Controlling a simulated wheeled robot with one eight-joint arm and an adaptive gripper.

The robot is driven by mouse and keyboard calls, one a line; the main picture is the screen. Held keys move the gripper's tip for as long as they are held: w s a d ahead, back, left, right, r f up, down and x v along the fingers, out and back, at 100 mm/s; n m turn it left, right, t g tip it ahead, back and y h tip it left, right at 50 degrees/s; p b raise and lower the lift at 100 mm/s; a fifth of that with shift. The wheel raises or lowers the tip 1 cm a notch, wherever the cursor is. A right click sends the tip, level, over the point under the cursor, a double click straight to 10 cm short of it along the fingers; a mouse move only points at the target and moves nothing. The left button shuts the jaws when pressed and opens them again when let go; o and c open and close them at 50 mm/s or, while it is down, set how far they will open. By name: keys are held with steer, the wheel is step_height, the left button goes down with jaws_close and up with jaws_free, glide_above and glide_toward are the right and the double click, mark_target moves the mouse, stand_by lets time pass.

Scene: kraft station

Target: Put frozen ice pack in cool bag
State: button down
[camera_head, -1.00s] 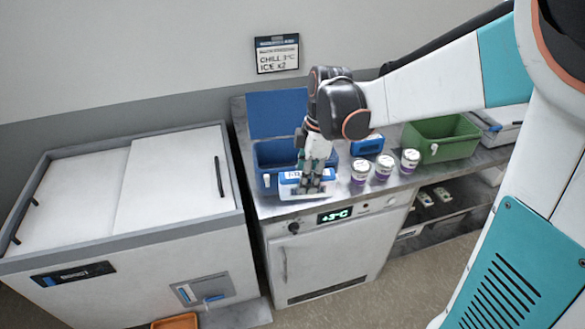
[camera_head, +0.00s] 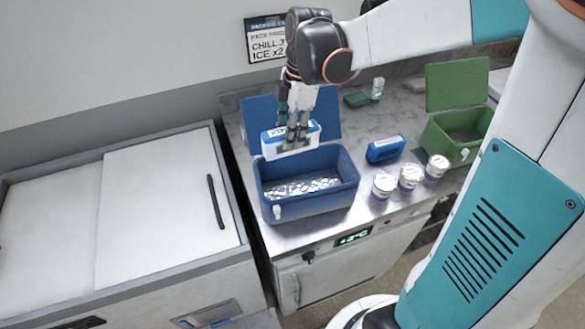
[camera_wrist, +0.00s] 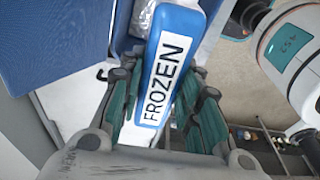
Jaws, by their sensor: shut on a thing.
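My gripper (camera_head: 297,135) is shut on a blue and white ice pack (camera_head: 272,146), held above the back part of the blue cool bag (camera_head: 270,217). In the wrist view the ice pack (camera_wrist: 177,50) shows the label FROZEN between my gripper's fingers (camera_wrist: 160,115). The cool bag stands open on the counter, its blue lid (camera_head: 329,118) raised at the back. Its inside shows a silvery-white, lumpy layer on the bottom. The pack appears above the rim; whether it touches the lid cannot be told.
A blue pack (camera_head: 387,149) lies right of the bag. Several white-lidded cups (camera_head: 410,177) stand in front of it. An open green box (camera_head: 450,140) is further right. A white chest freezer (camera_head: 160,200) with closed lids stands left. A sign (camera_head: 266,48) hangs on the wall.

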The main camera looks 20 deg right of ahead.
steer(key=shift+w+f+b, duration=0.15)
steer(key=shift+f+b, duration=1)
steer(key=shift+f, duration=3.85)
steer(key=shift+w+f+b, duration=0.1)
steer(key=shift+f+b, duration=1)
steer(key=shift+f, duration=3.9)
steer(key=shift+f, duration=0.1)
steer(key=c, duration=1.2)
jaws_free()
